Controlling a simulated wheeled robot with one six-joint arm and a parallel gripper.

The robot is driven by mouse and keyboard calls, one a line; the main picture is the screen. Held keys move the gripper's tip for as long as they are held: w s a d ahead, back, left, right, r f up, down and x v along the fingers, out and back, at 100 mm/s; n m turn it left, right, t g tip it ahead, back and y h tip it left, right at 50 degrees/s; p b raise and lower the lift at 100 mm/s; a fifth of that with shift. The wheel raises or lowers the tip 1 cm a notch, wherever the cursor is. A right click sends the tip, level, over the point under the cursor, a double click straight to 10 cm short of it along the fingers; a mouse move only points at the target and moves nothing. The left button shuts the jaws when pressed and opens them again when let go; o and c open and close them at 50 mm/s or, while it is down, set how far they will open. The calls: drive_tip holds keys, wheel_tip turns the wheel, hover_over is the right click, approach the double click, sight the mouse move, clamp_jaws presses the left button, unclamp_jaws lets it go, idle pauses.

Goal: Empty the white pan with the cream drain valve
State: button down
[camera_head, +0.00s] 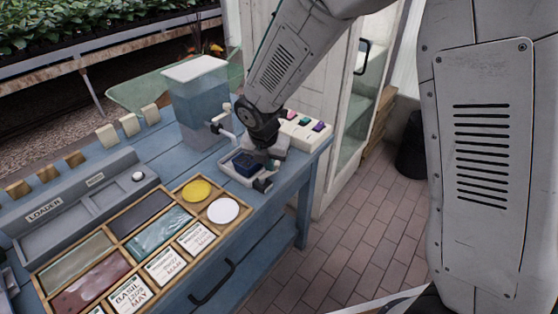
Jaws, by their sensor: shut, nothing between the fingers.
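A small pale pan (229,166) sits near the right end of the blue bench, in front of the clear tank. Something dark blue shows inside it. My gripper (264,172) is shut and empty, low at the pan's right side; I cannot tell whether it touches the pan. My wrist and gripper hide the pan's right and back parts. I cannot make out a cream drain valve on the pan.
A wooden compartment tray (132,243) with coloured panels and seed cards lies at front left. A box with coloured buttons (305,130) stands at right. Brick floor is open beyond the bench.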

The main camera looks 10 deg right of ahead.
drive_tip(key=shift+a, duration=0.1)
drive_tip(key=shift+a, duration=0.6)
drive_tip(key=shift+s+a, duration=0.1)
drive_tip(key=shift+s+a+r, duration=0.1)
drive_tip(key=shift+s+a, duration=0.15)
drive_tip(key=s+a+r, duration=0.3)
drive_tip(key=s+r, duration=0.1)
drive_tip(key=r, duration=0.6)
drive_tip(key=shift+s+r, duration=0.15)
